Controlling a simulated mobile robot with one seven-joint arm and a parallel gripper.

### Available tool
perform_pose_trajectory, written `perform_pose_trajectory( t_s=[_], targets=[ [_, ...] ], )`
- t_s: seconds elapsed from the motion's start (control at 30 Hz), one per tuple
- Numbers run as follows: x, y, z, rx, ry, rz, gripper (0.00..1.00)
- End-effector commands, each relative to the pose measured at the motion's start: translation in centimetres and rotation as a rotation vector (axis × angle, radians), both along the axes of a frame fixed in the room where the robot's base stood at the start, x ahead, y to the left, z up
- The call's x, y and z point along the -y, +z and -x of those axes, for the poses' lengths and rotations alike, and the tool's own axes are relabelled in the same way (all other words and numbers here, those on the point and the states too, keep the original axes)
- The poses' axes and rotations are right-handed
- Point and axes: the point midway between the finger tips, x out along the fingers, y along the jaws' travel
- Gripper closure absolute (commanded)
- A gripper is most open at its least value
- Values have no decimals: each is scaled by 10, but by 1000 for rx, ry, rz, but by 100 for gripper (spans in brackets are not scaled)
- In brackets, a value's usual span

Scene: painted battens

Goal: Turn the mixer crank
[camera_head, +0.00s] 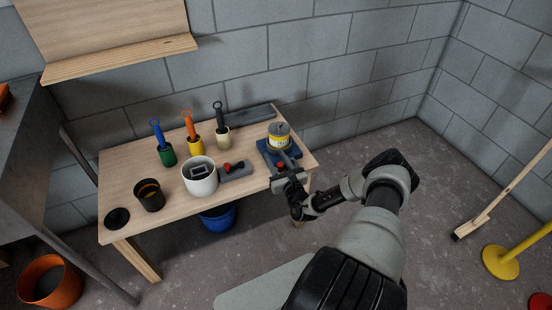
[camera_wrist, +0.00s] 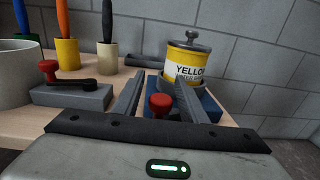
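A yellow can (camera_head: 278,141) with a grey lid and a knob on top sits on a blue base (camera_head: 265,150) at the table's right end. It also shows in the wrist view, with the label "YELLOW" (camera_wrist: 184,69). A red knob (camera_wrist: 160,104), likely the mixer's crank handle, stands in front of the can. My gripper (camera_head: 284,174) is at the table's right front edge, beside that knob. In the wrist view, my gripper (camera_wrist: 160,82) has its fingers apart with the red knob between them. Contact with the knob cannot be told. The crank arm is mostly hidden.
A grey block (camera_head: 236,172) with a second red knob and black crank lies left of the gripper, beside a white pot (camera_head: 200,181). Green, yellow and beige cups with brushes stand behind. A dark cup (camera_head: 150,196) is at left. A blue bucket (camera_head: 217,218) is under the table.

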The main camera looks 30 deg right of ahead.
Motion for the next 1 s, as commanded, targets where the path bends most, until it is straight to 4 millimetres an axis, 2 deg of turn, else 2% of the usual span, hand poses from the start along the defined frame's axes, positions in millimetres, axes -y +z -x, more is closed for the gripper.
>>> perform_pose_trajectory(
  t_s=[0.13, 0.23, 0.7, 0.83, 1.0],
  targets=[
    [0, 1, 7, -1, 0, 0, 61],
    [0, 2, 22, -2, -3, -2, 61],
    [-10, 1, 133, -3, -2, -1, 61],
    [-12, 1, 155, -2, -1, -1, 61],
    [-15, 0, 170, -2, 0, -1, 61]
  ],
)
